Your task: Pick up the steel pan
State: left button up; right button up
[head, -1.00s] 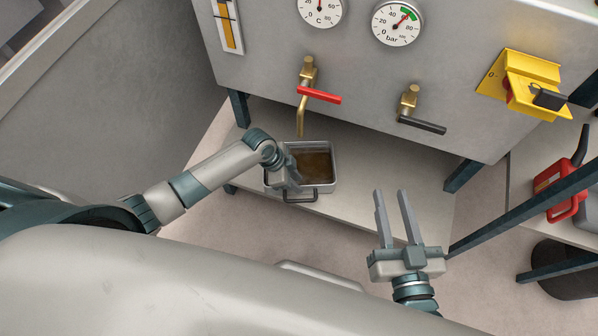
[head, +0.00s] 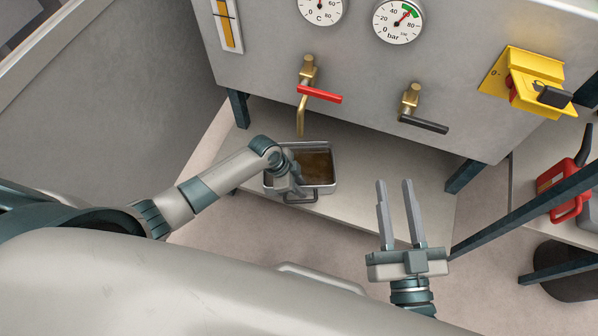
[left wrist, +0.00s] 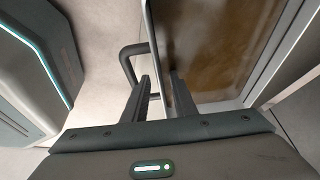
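The steel pan (head: 327,188) is a rectangular metal tray with brown liquid (head: 316,165) in it. It stands on the low shelf under the machine, below the brass spout. A dark loop handle (left wrist: 127,62) shows on its side in the left wrist view. My left gripper (head: 298,190) is at the pan's near left rim, pointing down. In the left wrist view its fingers (left wrist: 160,88) are apart, with the pan's rim running between them; contact is not clear. My right gripper (head: 395,184) is open and empty, to the right of the pan.
A red-handled valve (head: 319,94) with a brass spout (head: 301,118) hangs above the pan, and a black-handled valve (head: 422,124) is to its right. A dark shelf leg (head: 467,176) and a red can (head: 562,182) are at right. The shelf right of the pan is bare.

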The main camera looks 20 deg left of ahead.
pick_arm(q)
jog(key=shift+f, duration=0.25)
dwell(0.5)
grip_shut()
